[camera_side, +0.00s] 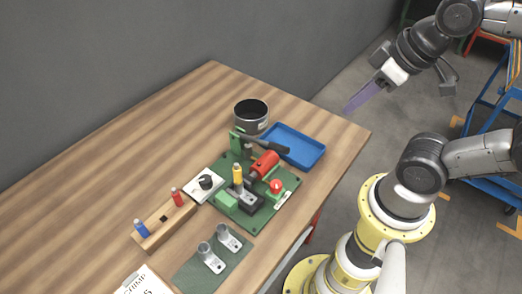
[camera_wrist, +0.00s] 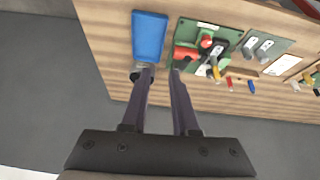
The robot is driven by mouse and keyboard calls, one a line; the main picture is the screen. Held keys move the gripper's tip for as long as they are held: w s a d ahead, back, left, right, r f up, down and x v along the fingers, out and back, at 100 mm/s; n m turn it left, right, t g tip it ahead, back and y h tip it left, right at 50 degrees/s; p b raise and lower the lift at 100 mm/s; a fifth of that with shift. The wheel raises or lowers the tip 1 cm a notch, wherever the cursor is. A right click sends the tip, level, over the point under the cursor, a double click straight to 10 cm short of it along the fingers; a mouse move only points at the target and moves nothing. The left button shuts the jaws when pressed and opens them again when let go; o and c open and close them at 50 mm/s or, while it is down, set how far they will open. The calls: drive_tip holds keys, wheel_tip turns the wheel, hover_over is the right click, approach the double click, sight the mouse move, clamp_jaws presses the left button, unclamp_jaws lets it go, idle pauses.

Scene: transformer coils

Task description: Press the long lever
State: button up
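The long lever (camera_side: 265,143) is a dark bar on a green bracket at the back of the green base board (camera_side: 287,205). It slants out toward the blue tray. In the wrist view, my fingers hide or crowd the lever, and I cannot make it out clearly. My gripper (camera_side: 347,109) is in the air beyond the table's right edge, well apart from the lever. In the wrist view, its two long purple-grey fingers (camera_wrist: 162,70) stand apart with nothing between them, so it is open and empty.
A blue tray (camera_side: 309,158) and a dark round can (camera_side: 251,125) stand close to the lever. A red cylinder (camera_side: 264,163) and red button (camera_side: 276,187) are on the board. A wooden block with pegs (camera_side: 163,223) is left. The table's back left is clear.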

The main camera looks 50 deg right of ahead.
drive_tip(key=shift+s+r+n, duration=0.25)
drive_tip(key=shift+n, duration=0.45)
drive_tip(key=shift+c, duration=1.2)
drive_tip(key=r+n, duration=0.1)
drive_tip(key=w+r+n+g, duration=0.1)
drive_tip(key=n, duration=0.1)
drive_tip(key=w+r+n+g, duration=0.1)
drive_tip(key=r+n, duration=0.1)
drive_tip(key=shift+r, duration=0.1)
clamp_jaws()
drive_tip(key=w+a+f+n+g+h, duration=0.2)
drive_tip(key=w+a+n+g, duration=0.4)
drive_tip(key=w+a+n, duration=0.4)
drive_tip(key=w+f+n, duration=0.1)
drive_tip(key=w, duration=0.3)
drive_tip(key=shift+w+a, duration=0.35)
